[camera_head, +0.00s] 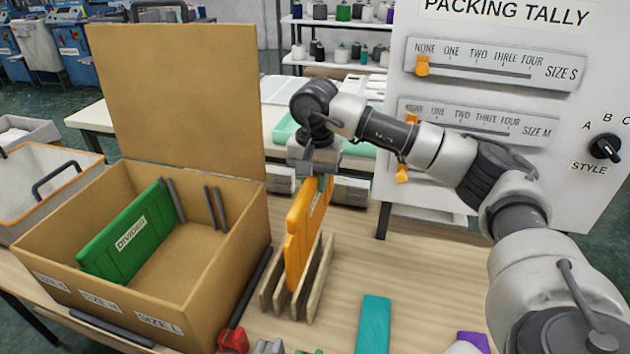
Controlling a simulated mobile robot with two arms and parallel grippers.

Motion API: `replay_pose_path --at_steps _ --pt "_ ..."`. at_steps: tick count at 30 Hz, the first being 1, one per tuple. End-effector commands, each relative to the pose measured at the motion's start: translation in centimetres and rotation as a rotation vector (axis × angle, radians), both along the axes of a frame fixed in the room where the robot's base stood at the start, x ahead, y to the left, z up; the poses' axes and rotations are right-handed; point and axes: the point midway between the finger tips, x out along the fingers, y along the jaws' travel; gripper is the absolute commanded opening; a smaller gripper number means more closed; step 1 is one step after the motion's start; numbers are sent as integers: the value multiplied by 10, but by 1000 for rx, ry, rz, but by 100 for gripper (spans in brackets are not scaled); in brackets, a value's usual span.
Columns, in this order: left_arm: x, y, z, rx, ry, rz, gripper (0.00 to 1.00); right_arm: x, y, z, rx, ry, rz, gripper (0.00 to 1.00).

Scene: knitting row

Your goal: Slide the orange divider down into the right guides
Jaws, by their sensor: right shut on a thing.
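The orange divider (304,237) stands upright with its lower part in a slotted wooden rack (318,292), to the right of the box. My right gripper (322,178) is shut on its top far end. The open cardboard box (232,258) has a green divider (128,235) standing in its left part, by a dark guide pair (174,200) on the back wall. A second dark guide pair, the right guides (214,208), is empty on that wall. Any matching guides on the near wall are hidden. My left gripper is not in view.
The box's raised lid (185,100) stands tall at the back. A red-handled tool (234,338) lies between box and rack. A teal piece (375,322) lies on the table (430,270). A tally board (490,105) stands behind my right arm.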

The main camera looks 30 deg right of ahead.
Motion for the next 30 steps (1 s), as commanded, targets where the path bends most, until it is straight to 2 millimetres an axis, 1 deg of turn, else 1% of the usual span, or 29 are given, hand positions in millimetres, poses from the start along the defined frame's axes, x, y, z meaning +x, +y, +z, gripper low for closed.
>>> replay_pose_path --at_steps 1,3,30 --pt "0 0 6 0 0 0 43 0 0 8 1 -2 0 0" --pt "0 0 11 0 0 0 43 0 0 14 1 -2 0 0" --pt "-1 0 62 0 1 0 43 0 0 86 0 -1 0 0"
